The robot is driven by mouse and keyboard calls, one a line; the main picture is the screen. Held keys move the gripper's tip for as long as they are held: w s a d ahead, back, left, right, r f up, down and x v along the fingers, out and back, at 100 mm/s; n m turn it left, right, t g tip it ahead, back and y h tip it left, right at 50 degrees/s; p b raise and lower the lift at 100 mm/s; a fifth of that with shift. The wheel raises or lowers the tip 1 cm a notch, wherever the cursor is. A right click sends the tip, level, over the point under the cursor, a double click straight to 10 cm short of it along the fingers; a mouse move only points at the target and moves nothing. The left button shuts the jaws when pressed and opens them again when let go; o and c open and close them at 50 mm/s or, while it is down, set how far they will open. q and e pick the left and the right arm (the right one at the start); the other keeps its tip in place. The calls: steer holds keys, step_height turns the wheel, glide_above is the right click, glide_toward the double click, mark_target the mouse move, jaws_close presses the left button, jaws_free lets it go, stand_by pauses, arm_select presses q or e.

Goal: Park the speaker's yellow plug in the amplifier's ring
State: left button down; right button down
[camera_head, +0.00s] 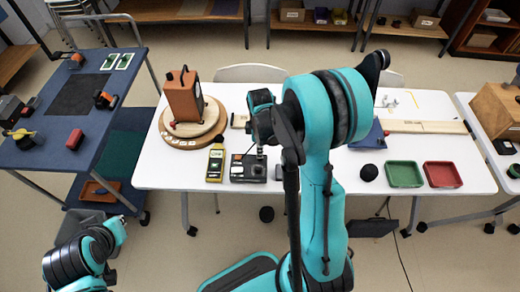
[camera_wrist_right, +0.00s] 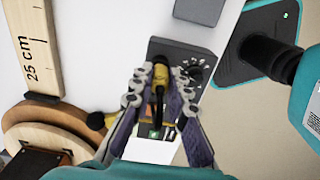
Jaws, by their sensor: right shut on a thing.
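My right gripper (camera_head: 261,150) is low over the amplifier (camera_head: 246,173), a dark box near the table's front edge. In the right wrist view the fingers (camera_wrist_right: 162,92) are shut around the yellow plug (camera_wrist_right: 160,75), which has a black part toward me. The plug is over the amplifier's dark top (camera_wrist_right: 157,47), beside a dial (camera_wrist_right: 194,69). The ring is hidden or too small to tell, and I cannot tell whether the plug touches it. The brown speaker (camera_head: 184,96) stands on a round wooden turntable (camera_head: 168,135).
A yellow meter (camera_head: 215,163) stands just left of the amplifier. A small grey box (camera_head: 285,172) is close on its right. A black ball (camera_head: 369,172), a green tray (camera_head: 404,174) and a red tray (camera_head: 443,175) are farther right. A wooden ruler (camera_wrist_right: 37,45) is nearby.

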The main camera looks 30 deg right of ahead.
steer(key=shift+f, duration=0.1)
steer(key=c, duration=1.4)
jaws_free()
step_height(320, 180, up, 12)
steer(key=s+a+r+m+t, duration=0.4)
steer(key=s+a+m+t, duration=0.3)
steer(key=s+a+m, duration=0.3)
steer(key=shift+s+a+r+m, duration=0.35)
steer(key=shift+s+m, duration=0.2)
steer(key=shift+m, duration=0.35)
